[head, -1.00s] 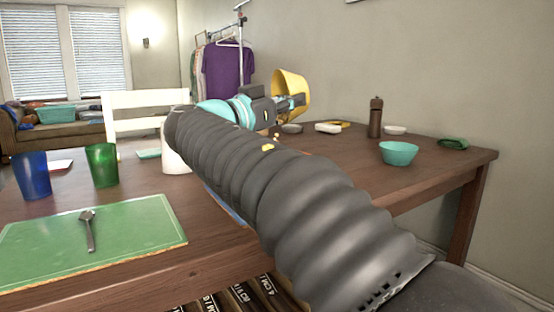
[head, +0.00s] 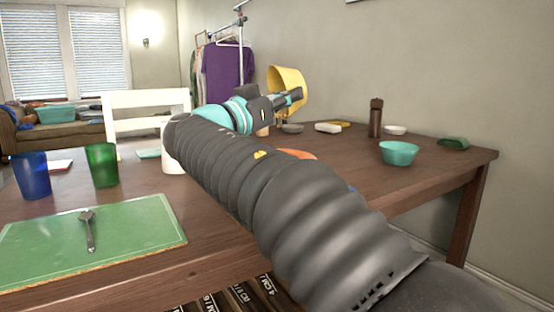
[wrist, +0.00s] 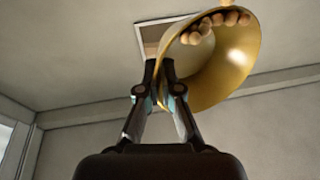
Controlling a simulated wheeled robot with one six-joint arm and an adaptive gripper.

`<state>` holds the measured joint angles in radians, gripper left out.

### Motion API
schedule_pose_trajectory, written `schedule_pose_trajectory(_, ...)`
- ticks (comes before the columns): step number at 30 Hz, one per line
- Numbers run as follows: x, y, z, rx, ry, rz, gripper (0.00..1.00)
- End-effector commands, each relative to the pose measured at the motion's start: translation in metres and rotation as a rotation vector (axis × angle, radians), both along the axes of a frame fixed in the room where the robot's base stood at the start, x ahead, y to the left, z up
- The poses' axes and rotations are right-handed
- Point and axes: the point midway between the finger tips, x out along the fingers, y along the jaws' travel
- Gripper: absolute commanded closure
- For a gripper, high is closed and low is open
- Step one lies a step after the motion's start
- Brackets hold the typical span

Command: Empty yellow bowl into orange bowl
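My gripper (head: 290,98) is shut on the rim of the yellow bowl (head: 286,80), holding it above the far part of the table. The bowl is tipped well onto its side in the head view. The wrist view shows the fingers (wrist: 166,82) pinching the yellow bowl's rim (wrist: 222,72), with several round tan pieces (wrist: 215,22) inside near the far edge. The orange bowl (head: 299,154) shows only as a sliver on the table behind my arm; its inside is hidden. A small yellow patch (head: 260,155) appears on or against my arm; I cannot tell what it is.
A teal bowl (head: 398,153), brown bottle (head: 375,118), green dish (head: 453,143) and white dish (head: 395,130) stand at the right. A white chair stands behind.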

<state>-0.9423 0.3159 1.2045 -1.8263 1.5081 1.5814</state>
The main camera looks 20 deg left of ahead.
Motion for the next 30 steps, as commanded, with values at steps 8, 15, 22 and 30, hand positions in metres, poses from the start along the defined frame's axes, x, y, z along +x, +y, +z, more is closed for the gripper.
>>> schedule_pose_trajectory(8,-0.0014,0.0012,0.0045,-0.024,-0.02,-0.002,1.0)
schedule_pose_trajectory(15,-0.0023,0.0023,0.0072,-0.044,-0.036,-0.003,1.0)
schedule_pose_trajectory(22,-0.003,0.0029,0.0082,-0.064,-0.051,-0.003,1.0)
schedule_pose_trajectory(30,-0.0008,0.0005,0.0028,-0.007,-0.011,-0.003,1.0)
